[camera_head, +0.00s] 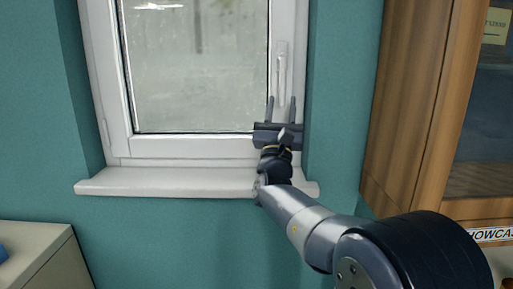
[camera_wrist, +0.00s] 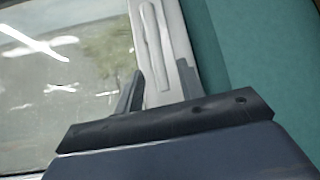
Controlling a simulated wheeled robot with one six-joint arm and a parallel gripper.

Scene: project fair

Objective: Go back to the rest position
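My gripper (camera_head: 282,108) is raised in front of the lower right corner of the window (camera_head: 195,70). Its two fingers point up and stand apart, with nothing seen between them. The window handle (camera_head: 281,73) hangs straight down on the right side of the frame, just above the fingertips. In the wrist view the handle (camera_wrist: 152,45) lies beyond the gap between the fingers (camera_wrist: 160,85). The fingers look clear of the handle, though the exact distance is hard to tell. The window looks shut.
A white sill (camera_head: 170,183) runs under the window, below my gripper. A wooden showcase cabinet (camera_head: 405,110) with a glass front stands close on the right. A beige cabinet (camera_head: 45,262) is at lower left. Teal wall surrounds the window.

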